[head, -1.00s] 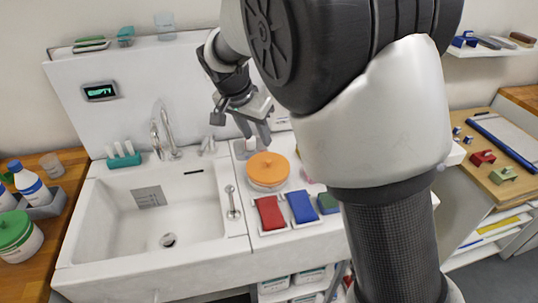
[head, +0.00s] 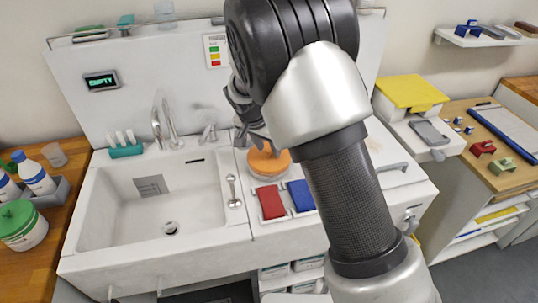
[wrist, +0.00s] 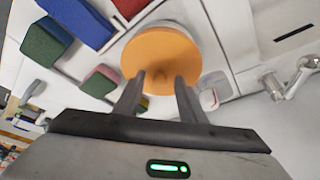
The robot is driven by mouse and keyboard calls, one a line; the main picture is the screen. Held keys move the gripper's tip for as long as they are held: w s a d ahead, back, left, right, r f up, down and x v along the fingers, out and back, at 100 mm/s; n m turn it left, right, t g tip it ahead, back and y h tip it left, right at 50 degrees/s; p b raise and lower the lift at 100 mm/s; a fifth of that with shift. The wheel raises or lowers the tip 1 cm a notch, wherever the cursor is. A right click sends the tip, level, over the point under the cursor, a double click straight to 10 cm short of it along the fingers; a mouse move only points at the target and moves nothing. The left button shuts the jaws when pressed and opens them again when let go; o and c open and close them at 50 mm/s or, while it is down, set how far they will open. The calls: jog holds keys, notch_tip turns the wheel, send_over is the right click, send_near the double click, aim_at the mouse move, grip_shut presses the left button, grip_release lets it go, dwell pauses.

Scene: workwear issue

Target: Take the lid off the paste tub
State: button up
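A tub with a round orange lid (head: 270,162) stands on the white counter right of the sink. My gripper (head: 253,140) is above the back edge of this lid. In the wrist view my gripper's fingers (wrist: 160,82) are apart, overlapping the lid's near edge. I cannot tell whether they touch the lid. A second tub with a green lid (head: 12,218) stands on the wooden counter at far left.
A red pad (head: 270,202) and a blue pad (head: 301,195) lie in front of the orange-lidded tub. The sink (head: 150,205) and its faucet (head: 165,120) are to the left. A yellow-topped box (head: 411,92) stands at the right.

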grip_shut()
jog(key=shift+r, duration=0.15)
